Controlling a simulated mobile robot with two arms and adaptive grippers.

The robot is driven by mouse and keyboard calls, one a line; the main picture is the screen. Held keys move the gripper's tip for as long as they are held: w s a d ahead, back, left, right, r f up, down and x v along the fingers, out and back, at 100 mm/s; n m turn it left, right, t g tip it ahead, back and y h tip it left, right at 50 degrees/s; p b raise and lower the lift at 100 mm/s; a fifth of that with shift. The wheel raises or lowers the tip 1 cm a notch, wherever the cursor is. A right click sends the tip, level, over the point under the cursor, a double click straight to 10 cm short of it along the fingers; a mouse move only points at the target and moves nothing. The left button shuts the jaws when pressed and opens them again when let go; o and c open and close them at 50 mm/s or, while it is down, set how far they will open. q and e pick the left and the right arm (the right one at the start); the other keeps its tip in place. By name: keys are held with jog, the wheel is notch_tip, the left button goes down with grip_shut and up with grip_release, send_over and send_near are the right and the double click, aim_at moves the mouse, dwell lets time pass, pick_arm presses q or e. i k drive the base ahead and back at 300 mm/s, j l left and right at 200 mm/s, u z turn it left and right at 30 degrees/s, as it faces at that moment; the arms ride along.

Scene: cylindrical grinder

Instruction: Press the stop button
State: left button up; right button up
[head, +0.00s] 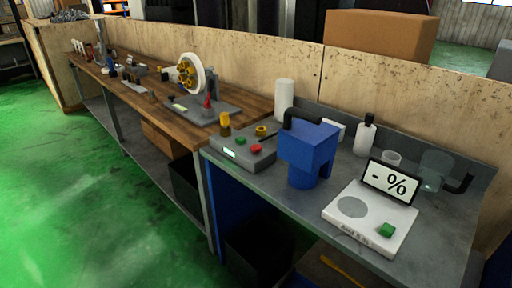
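A grey control box (232,153) sits on the grey table at the near end of the wooden bench. Its top carries a red button (255,149) and, to the left of it, a green button (241,141). A small lit display (229,153) is on its front. I cannot read a stop label on any button. A white device (352,229) with a screen showing "- %" (388,182) stands at the right and has a green button (387,230). Neither of my grippers is in view, and nothing touches the buttons.
A blue machine (309,158) with a black bent pipe stands just right of the control box. A white cylinder (284,99), a bottle (365,135) and a clear jug (434,170) stand behind. The wooden bench (141,99) holds several tools. The green floor (90,200) at left is clear.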

aim_at(256, 148)
jog(key=i+j, duration=0.2)
jog(key=i+j+z, duration=0.15)
jog(key=j, duration=0.25)
jog(key=i+j, duration=0.15)
jog(key=j, duration=0.2)
jog(key=i+j+z, duration=0.15)
jog(key=j, duration=0.2)
jog(key=i+j, duration=0.2)
jog(key=j, duration=0.15)
jog(key=i+j+z, duration=0.15)
jog(key=j, duration=0.2)
jog(key=i+j, duration=0.1)
jog(key=j, duration=0.25)
jog(key=i+j+z, duration=0.15)
jog(key=j, duration=0.2)
